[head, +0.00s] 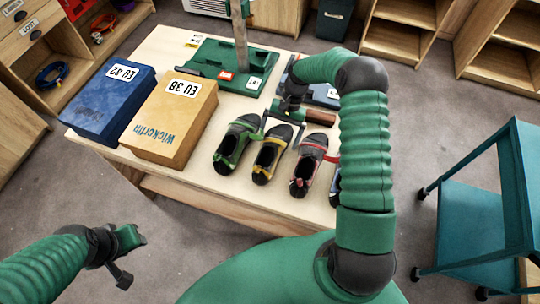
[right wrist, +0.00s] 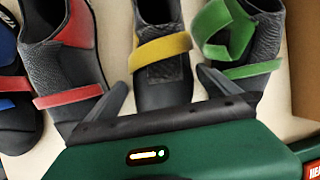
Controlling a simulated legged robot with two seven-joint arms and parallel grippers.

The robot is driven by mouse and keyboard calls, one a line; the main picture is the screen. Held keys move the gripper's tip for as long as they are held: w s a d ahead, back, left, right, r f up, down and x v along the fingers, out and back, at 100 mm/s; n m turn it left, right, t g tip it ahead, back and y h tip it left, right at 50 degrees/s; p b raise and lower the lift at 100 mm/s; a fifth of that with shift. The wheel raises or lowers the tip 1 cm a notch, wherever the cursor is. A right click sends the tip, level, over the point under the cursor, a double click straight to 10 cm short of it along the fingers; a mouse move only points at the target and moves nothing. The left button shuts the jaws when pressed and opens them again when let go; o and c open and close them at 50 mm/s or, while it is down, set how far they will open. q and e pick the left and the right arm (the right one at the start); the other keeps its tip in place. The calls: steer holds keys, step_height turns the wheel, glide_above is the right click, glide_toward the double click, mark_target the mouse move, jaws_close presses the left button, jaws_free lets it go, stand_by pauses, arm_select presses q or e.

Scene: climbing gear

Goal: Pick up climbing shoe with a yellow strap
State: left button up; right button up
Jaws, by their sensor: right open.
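The climbing shoe with a yellow strap (head: 271,153) lies on the light wooden table, between a green-strapped shoe (head: 237,143) and a red-strapped shoe (head: 309,165). In the right wrist view the yellow-strapped shoe (right wrist: 162,60) shows dark grey and black, its strap crossing it. My right gripper (right wrist: 163,88) is open, its fingers on either side of this shoe's near end. Whether they touch it I cannot tell. In the head view my right gripper (head: 284,127) is at the shoe's far end. My left gripper (head: 128,256) is off the table at lower left, away from the shoes.
A blue-strapped shoe (right wrist: 14,105) lies beyond the red one, mostly hidden by my right arm in the head view. A blue box (head: 112,100) and a yellow box (head: 172,118) stand left. A green base with a post (head: 215,65) is behind. A teal cart (head: 475,215) stands right.

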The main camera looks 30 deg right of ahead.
steer(key=shift+a+f, duration=0.3)
steer(key=shift+a, duration=0.25)
steer(key=shift+s+d, duration=0.1)
steer(key=shift+d, duration=0.1)
steer(key=c, duration=1.6)
steer(key=shift+c, duration=0.6)
steer(key=shift+r, duration=0.15)
